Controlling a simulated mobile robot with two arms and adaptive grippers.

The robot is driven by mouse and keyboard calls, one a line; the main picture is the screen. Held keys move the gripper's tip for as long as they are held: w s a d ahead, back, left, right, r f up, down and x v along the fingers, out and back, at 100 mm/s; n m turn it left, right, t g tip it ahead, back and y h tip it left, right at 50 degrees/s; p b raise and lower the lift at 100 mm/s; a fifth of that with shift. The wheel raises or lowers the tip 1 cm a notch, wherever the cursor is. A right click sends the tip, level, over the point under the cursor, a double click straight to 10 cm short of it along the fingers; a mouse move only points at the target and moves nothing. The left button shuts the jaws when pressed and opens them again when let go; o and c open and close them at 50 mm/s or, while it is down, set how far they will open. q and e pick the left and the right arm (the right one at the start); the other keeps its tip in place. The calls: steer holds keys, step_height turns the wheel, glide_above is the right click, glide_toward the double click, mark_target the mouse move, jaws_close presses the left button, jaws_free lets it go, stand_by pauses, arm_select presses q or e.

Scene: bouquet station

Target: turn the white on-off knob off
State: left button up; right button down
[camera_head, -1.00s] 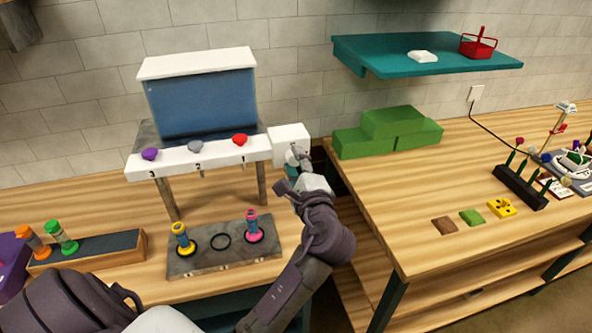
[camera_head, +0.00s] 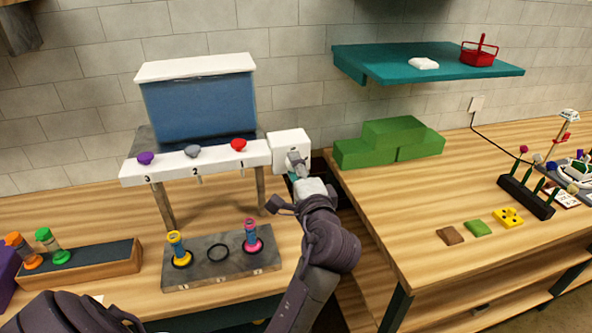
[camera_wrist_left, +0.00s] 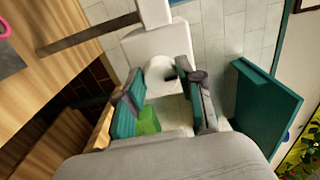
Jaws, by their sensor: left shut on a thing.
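The white on-off knob (camera_wrist_left: 158,70) shows as a round white shape in the left wrist view, on the face of a white box (camera_head: 290,142) at the right end of the dispenser. My left gripper (camera_head: 296,166) reaches the front of this box. In the left wrist view its two fingers (camera_wrist_left: 165,88) stand on either side of the knob and are shut on it. In the head view the gripper hides the knob. The knob's exact turn angle cannot be told. My right gripper is not in view.
The white dispenser shelf (camera_head: 196,160) carries purple, grey and red knobs. Below it, a grey tray (camera_head: 215,273) holds yellow and pink tubes. Green blocks (camera_head: 365,152) stand on the right table. A teal shelf (camera_head: 385,62) hangs above. A gap separates the tables.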

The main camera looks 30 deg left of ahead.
arm_select(q)
steer(key=shift+f, duration=0.1)
steer(key=o, duration=1.1)
steer(key=shift+o, duration=0.2)
